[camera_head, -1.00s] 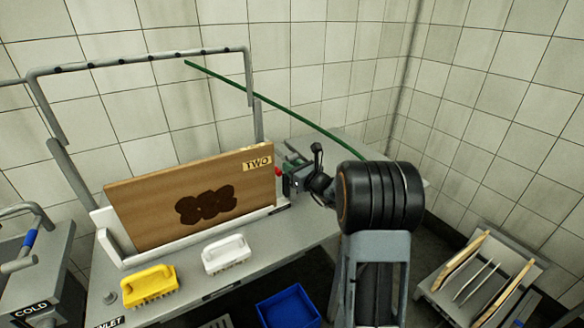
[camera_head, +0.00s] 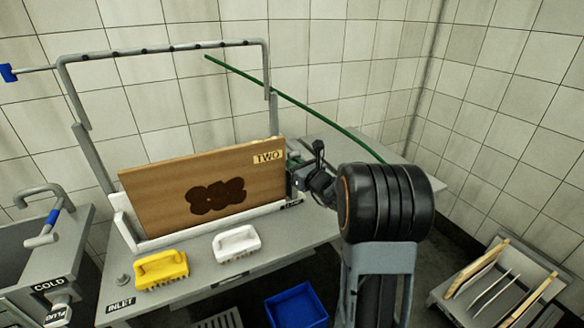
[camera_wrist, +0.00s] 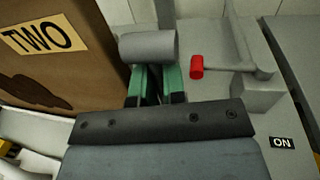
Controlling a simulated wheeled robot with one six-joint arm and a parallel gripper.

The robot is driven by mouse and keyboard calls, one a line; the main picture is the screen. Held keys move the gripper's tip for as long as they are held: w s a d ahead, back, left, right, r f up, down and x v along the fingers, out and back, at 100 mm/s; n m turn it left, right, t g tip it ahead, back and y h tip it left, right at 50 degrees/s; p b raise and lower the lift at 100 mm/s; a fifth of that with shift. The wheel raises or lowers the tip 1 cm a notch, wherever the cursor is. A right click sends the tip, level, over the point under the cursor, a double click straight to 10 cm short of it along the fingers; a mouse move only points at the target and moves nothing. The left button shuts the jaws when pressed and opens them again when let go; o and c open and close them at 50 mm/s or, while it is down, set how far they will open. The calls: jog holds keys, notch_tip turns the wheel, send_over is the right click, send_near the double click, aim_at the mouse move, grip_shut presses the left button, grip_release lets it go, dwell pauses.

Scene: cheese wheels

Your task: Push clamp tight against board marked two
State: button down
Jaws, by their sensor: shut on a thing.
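The wooden board marked TWO (camera_head: 150,195) stands upright in a white holder (camera_head: 125,222), with a dark stain on its face. In the wrist view the board (camera_wrist: 90,75) is at the left. The clamp shows there as a grey cylinder (camera_wrist: 150,47) beside the board's right edge, touching or nearly so; I cannot tell which. My gripper (camera_wrist: 157,88), with green fingers, is shut on the clamp. In the head view my gripper (camera_head: 294,176) is at the board's right edge, and the clamp is mostly hidden behind it.
A yellow brush (camera_head: 160,272) and a white brush (camera_head: 237,243) lie on the counter in front of the board. A red knob (camera_wrist: 197,67) is right of the clamp. A green hose (camera_head: 300,104) arcs behind. A blue bin (camera_head: 297,305) is below; a rack (camera_head: 505,285) is at right.

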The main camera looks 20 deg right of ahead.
jog(key=shift+d, duration=0.15)
jog(key=c, duration=1.2)
grip_release()
jog(key=shift+d, duration=0.1)
jog(key=v, duration=1.4)
jog(key=shift+w, duration=0.1)
jog(key=shift+c, duration=0.3)
